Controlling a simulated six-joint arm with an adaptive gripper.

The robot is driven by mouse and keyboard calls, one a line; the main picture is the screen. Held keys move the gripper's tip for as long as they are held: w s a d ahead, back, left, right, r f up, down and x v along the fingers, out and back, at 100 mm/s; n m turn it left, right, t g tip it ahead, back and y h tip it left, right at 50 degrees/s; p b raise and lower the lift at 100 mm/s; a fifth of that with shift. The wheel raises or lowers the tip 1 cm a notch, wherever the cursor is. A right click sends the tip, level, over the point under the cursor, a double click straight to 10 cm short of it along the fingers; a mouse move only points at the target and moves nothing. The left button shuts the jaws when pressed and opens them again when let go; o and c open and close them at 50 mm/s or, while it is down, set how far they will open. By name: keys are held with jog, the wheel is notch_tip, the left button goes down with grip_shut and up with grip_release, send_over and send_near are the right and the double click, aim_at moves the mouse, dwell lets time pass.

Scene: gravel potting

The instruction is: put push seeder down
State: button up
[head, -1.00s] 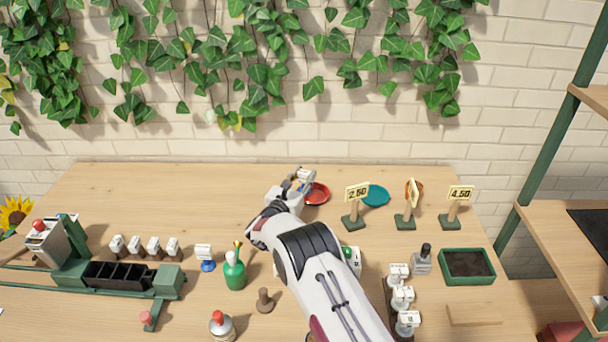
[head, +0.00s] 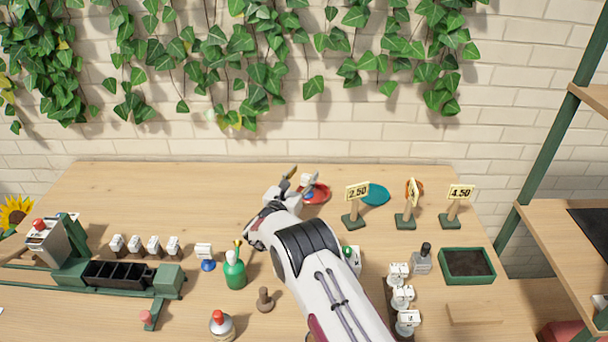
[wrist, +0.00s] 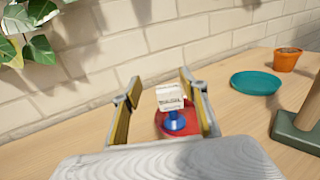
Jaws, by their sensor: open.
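The push seeder, which I take to be the small white labelled block on a blue foot (wrist: 171,100), stands upright between my spread fingers in the wrist view. It also shows in the head view (head: 307,181). Its blue foot overlaps the red saucer (wrist: 160,118); it appears to be on the saucer, but the contact is partly hidden. The red saucer shows beside my fingers in the head view (head: 322,194). My gripper (wrist: 160,82) is open, with a gap on each side of the block. In the head view my gripper (head: 303,179) is at the back middle of the table.
A teal saucer (head: 376,195) and price signs, the nearest reading 2.50 (head: 355,205), stand to the right. A similar white block on a blue foot (head: 206,257) and a green bottle (head: 235,272) stand left of my arm. The back left tabletop is clear.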

jog(key=shift+v, duration=2.05)
notch_tip(320, 180, up, 7)
jog(key=shift+w+r, duration=0.1)
